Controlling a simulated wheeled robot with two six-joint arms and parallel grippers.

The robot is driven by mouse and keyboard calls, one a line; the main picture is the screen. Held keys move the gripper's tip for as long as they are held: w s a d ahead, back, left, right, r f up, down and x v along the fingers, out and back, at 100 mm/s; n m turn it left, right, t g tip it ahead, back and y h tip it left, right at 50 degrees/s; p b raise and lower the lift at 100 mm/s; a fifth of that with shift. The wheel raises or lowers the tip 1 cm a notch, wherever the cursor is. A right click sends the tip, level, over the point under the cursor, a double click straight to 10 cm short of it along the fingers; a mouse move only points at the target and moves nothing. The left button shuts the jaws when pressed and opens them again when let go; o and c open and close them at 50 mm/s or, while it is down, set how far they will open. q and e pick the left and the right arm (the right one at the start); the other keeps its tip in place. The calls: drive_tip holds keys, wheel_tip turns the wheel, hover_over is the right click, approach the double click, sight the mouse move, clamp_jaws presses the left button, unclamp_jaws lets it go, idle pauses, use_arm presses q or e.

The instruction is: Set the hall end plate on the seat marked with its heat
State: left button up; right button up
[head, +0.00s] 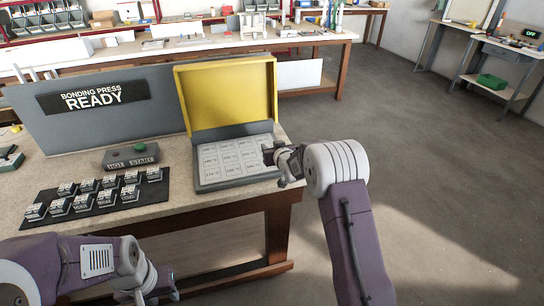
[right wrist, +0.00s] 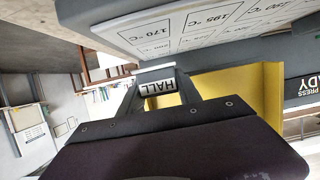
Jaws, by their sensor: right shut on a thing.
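My right gripper (right wrist: 158,85) is shut on the hall end plate (right wrist: 158,88), a small piece whose label reads HALL, upside down in the right wrist view. In the head view the right gripper (head: 272,156) is at the right edge of the press bed (head: 203,187). The bed carries a grid of several white seats marked with temperatures; 170 °C (right wrist: 160,32) and 195 °C (right wrist: 228,16) are readable in the right wrist view. The held plate appears apart from the bed. My left gripper (head: 160,288) is low at the bottom left; its fingers are unclear.
The bonding press's yellow lid (head: 228,95) stands open behind the bed. A READY sign (head: 92,96) is on the grey panel. A control box with a green button (head: 140,147) stands left of the bed. A black mat (head: 85,211) holds several labelled end plates. Floor right is clear.

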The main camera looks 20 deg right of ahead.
wheel_tip(320, 180, down, 4)
drive_tip(key=shift+r, duration=0.1)
drive_tip(key=shift+f, duration=0.25)
drive_tip(key=o, duration=1.3)
drive_tip(key=shift+o, duration=0.2)
drive_tip(key=shift+s+r, duration=0.15)
drive_tip(key=shift+r, duration=0.1)
drive_tip(key=v, duration=1.2)
drive_tip(key=s+f+g, duration=0.2)
drive_tip(key=s+g, duration=0.2)
drive_tip(key=s, duration=0.5)
drive_tip(key=s+a+f+g, duration=0.1)
drive_tip(key=s+f+g, duration=0.2)
drive_tip(key=s, duration=0.7)
drive_tip(key=s+a+f+g, duration=0.1)
drive_tip(key=s+f+g, duration=0.2)
drive_tip(key=s, duration=0.7)
drive_tip(key=shift+a+f+m+g, duration=0.2)
drive_tip(key=shift+m+g, duration=0.1)
drive_tip(key=shift+g, duration=0.9)
